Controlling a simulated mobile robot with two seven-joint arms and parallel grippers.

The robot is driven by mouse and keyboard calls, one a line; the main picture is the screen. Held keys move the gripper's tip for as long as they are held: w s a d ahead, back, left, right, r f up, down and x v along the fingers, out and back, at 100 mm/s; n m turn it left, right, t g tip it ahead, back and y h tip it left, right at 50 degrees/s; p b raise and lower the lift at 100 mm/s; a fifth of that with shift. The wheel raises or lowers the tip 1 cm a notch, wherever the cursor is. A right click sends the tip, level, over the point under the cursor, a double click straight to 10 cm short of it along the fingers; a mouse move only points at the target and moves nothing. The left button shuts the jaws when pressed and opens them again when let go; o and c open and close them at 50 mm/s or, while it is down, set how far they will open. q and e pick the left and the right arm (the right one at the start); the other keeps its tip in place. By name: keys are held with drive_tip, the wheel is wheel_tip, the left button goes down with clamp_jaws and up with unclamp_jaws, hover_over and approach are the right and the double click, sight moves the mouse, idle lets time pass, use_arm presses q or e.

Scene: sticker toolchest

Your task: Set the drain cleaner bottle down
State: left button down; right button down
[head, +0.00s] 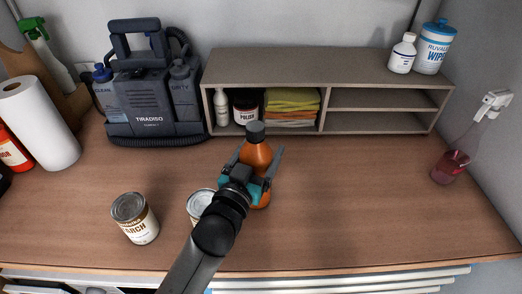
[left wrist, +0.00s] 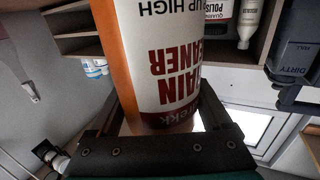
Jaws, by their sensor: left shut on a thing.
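The drain cleaner bottle (head: 256,157) is orange with a dark cap and stands about upright over the middle of the wooden worktop. My left gripper (head: 254,176) is shut on it, with a finger on each side of the body. In the left wrist view the bottle (left wrist: 165,60) fills the middle, its white label upside down, between the fingers of my left gripper (left wrist: 160,120). My arm hides the bottle's lower part in the head view, so I cannot tell whether its base touches the worktop. My right gripper is not in view.
A grey shelf unit (head: 325,60) stands behind, holding a jar and folded cloths. Two cans (head: 135,217) (head: 200,205) stand at the front left. A pink spray bottle (head: 450,167) is at the right. The worktop (head: 370,205) right of the gripper is clear.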

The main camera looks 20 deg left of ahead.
use_arm(q)
drive_tip(key=shift+r, duration=0.1)
drive_tip(key=shift+c, duration=1.3)
unclamp_jaws()
drive_tip(key=shift+f, duration=0.25)
drive_tip(key=shift+o, duration=1.3)
drive_tip(key=shift+r, duration=0.1)
